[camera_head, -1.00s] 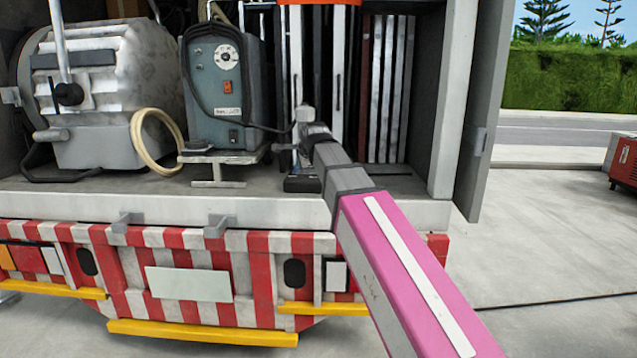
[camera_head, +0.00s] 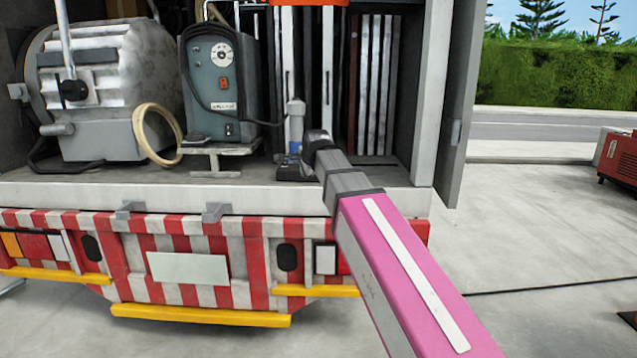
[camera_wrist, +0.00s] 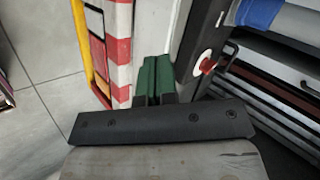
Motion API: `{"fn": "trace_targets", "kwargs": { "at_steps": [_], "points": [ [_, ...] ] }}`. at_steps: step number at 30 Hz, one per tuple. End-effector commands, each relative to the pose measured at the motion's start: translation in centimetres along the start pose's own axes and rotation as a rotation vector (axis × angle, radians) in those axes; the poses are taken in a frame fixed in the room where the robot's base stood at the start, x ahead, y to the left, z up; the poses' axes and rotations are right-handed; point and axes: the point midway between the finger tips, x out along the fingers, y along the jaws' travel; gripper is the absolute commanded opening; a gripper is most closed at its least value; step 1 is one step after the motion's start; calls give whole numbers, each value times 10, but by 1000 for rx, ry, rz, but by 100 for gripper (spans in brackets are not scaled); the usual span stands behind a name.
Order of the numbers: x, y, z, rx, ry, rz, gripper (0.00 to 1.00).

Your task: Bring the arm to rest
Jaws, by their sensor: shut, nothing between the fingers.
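My arm shows in the head view as a pink link with grey wrist parts, reaching toward the truck's open cargo bay. Its far end appears in front of the right part of the bay, and my gripper is not clearly visible there. In the wrist view my gripper (camera_wrist: 154,62) has its two green fingers together, shut with nothing between them. The fingers point toward the edge of the truck, beside its red and white striped bumper (camera_wrist: 118,50). Whether they touch it cannot be told.
The truck bay holds a large lamp (camera_head: 110,90) and a grey-blue machine (camera_head: 215,80). Upright panels (camera_head: 375,85) stand at the right, by an open door (camera_head: 458,100). A red generator (camera_head: 617,157) stands far right.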

Motion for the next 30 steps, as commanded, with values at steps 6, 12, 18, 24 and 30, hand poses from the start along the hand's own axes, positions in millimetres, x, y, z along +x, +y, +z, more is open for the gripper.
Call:
{"fn": "trace_targets", "kwargs": {
  "at_steps": [6, 12, 18, 24, 30],
  "points": [
    [21, 38, -15, -89, 7, 61, 0],
    [46, 93, -34, -219, 2, 148, 0],
    [76, 177, -58, -411, -34, 276, 0],
    [95, 262, -78, -601, -107, 397, 0],
    [104, 348, -93, -781, -215, 501, 0]
  ]
}}
